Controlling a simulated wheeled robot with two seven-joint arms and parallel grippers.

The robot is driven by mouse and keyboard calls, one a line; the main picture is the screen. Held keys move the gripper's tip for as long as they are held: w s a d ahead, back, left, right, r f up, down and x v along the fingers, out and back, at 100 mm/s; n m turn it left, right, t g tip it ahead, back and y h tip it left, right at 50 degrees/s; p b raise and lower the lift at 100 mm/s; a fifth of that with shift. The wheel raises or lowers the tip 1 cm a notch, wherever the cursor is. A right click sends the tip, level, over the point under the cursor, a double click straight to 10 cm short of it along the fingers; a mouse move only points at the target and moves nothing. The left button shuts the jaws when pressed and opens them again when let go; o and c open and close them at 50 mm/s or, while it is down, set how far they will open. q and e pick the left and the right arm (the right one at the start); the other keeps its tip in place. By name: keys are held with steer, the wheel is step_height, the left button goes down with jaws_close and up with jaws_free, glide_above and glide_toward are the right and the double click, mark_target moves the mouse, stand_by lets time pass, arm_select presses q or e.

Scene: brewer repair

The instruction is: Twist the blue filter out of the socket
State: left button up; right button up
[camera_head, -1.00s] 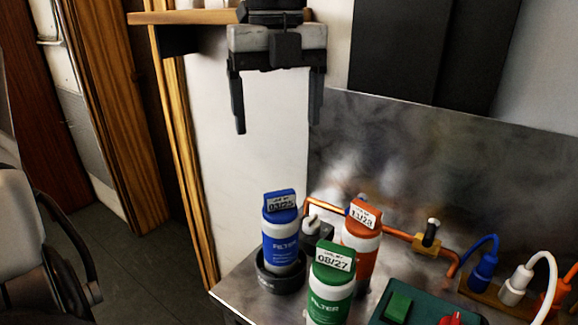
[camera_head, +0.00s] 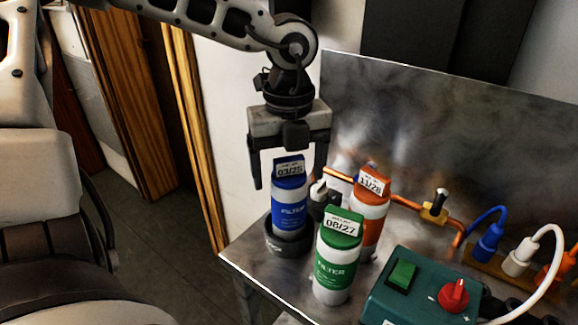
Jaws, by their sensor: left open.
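The blue filter (camera_head: 289,205) stands upright in a dark round socket (camera_head: 287,240) near the left corner of the metal bench. It is a white cylinder with a blue label and a blue top tab marked 03/25. My left gripper (camera_head: 287,180) points down from above, its fingers open and apart. The fingers reach down to about the height of the blue tab, one on each side of it in the picture. I cannot tell whether they touch it. My right gripper does not show.
A green filter (camera_head: 335,262) and an orange filter (camera_head: 368,222) stand close on the right. A copper pipe with a black-handled valve (camera_head: 436,206) runs behind. A teal switch box (camera_head: 425,290) with a red knob and plugged cables are farther right. A metal backsplash (camera_head: 430,130) rises behind.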

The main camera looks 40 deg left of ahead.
arm_select(q)
steer(key=shift+f, duration=0.1)
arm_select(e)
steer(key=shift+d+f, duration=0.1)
arm_select(q)
steer(key=c, duration=1.3)
steer(key=o, duration=0.4)
steer(key=shift+c, duration=0.8)
steer(key=shift+f+m+b, duration=0.1)
steer(key=shift+m+b, duration=0.35)
steer(key=shift+m, duration=0.15)
steer(key=m+b, duration=0.1)
steer(key=m, duration=0.1)
steer(key=shift+m, duration=0.4)
steer(key=m+b, duration=0.1)
steer(key=m, duration=0.5)
steer(key=shift+m, duration=0.3)
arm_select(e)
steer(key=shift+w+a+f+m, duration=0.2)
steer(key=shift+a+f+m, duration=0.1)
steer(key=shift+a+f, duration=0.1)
